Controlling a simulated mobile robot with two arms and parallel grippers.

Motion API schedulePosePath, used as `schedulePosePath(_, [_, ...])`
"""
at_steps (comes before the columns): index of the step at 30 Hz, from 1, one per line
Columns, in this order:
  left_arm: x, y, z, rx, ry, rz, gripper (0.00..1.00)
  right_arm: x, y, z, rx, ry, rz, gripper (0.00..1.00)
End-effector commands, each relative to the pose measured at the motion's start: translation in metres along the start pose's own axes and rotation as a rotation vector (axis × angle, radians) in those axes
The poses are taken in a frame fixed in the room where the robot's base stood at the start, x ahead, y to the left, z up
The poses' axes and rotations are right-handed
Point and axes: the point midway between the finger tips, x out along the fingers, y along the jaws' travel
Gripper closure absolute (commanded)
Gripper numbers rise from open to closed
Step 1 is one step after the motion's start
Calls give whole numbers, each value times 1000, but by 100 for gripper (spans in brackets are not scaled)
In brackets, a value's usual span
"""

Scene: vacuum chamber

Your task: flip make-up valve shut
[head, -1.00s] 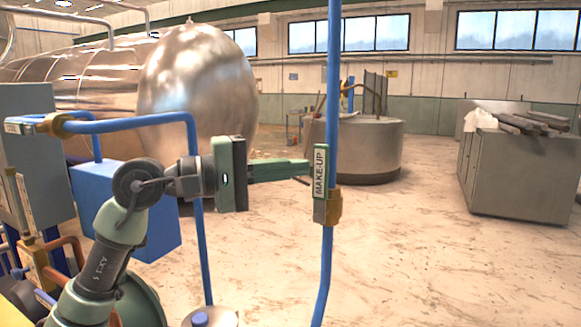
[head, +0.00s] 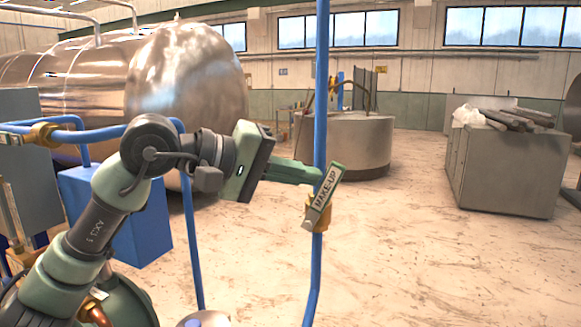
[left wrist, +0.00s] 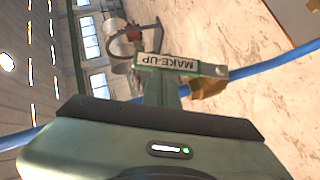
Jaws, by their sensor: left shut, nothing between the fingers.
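The make-up valve's lever, a flat green handle with a white MAKE-UP label (head: 326,187), sits tilted across the blue vertical pipe (head: 319,110), its upper end leaning right. Its brass body (head: 318,215) is on the pipe below the label. My left gripper (head: 318,176) is shut and empty, its fingertips at the lever's upper left side, apparently touching it. In the left wrist view, the label (left wrist: 168,62) and brass body (left wrist: 208,84) show just beyond my green fingers (left wrist: 160,90). The exact contact is hidden. My right gripper is not in view.
Another blue pipe with a brass fitting (head: 42,134) runs at the left, above a blue box (head: 115,210). A large metal tank (head: 185,90) stands behind. A round grey vat (head: 345,143) and a grey cabinet (head: 508,168) stand farther back.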

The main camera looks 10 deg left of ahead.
Motion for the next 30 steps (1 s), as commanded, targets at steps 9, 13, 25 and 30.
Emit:
schedulePosePath(9, [20, 13, 20, 220, -2, -214, 100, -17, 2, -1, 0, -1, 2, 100])
schedulePosePath(13, [28, 13, 29, 309, -2, -302, 100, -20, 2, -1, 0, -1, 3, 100])
schedulePosePath(25, [54, 4, 55, 573, 0, -568, 100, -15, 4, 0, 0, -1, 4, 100])
schedulePosePath(30, [63, -3, 62, 646, 1, -646, 100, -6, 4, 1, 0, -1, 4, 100])
